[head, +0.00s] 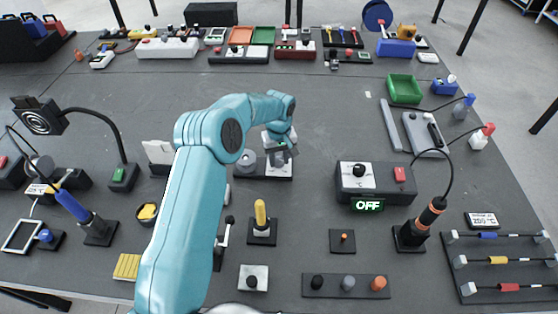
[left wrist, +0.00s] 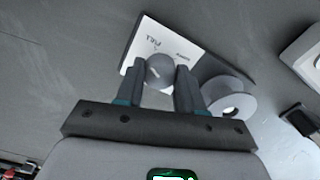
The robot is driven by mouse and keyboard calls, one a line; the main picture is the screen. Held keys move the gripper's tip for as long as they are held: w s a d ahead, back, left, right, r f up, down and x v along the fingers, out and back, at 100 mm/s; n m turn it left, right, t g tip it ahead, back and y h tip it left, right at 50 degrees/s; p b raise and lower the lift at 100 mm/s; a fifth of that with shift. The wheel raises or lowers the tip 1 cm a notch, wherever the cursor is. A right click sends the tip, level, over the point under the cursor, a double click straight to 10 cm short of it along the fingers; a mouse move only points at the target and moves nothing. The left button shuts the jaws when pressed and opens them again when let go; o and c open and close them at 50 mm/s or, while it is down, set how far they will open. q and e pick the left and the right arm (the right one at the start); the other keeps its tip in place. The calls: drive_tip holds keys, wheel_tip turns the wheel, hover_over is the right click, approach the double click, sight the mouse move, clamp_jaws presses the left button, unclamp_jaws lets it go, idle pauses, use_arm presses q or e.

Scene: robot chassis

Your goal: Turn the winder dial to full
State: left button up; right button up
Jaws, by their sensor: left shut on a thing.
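My left gripper (head: 281,150) reaches over the winder, whose dark base (head: 262,176) stands in the middle of the table. In the left wrist view the fingers (left wrist: 161,76) are shut on the round grey winder dial (left wrist: 160,68), one on each side. The dial is in front of a white label plate (left wrist: 187,42) with small dark lettering; one word seems to read FULL. A pale mark shows on the dial, but its exact direction is hard to tell. A grey spool (left wrist: 229,99) is beside the dial; it also shows in the head view (head: 246,161). My right gripper is out of view.
A power box reading OFF (head: 372,182) stands right of the winder. A yellow-handled switch (head: 260,216) and a black lamp arm (head: 108,128) stand nearby. Trays and tools line the far edge. The table beyond the winder is clear.

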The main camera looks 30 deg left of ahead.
sight(279, 160)
use_arm(q)
drive_tip(key=shift+m+b, duration=0.4)
drive_tip(key=shift+m, duration=0.6)
drive_tip(key=o, duration=1)
drive_tip(key=shift+o, duration=0.2)
wheel_tip(279, 160, up, 16)
drive_tip(key=shift+r, duration=0.2)
drive_tip(key=shift+s, duration=0.1)
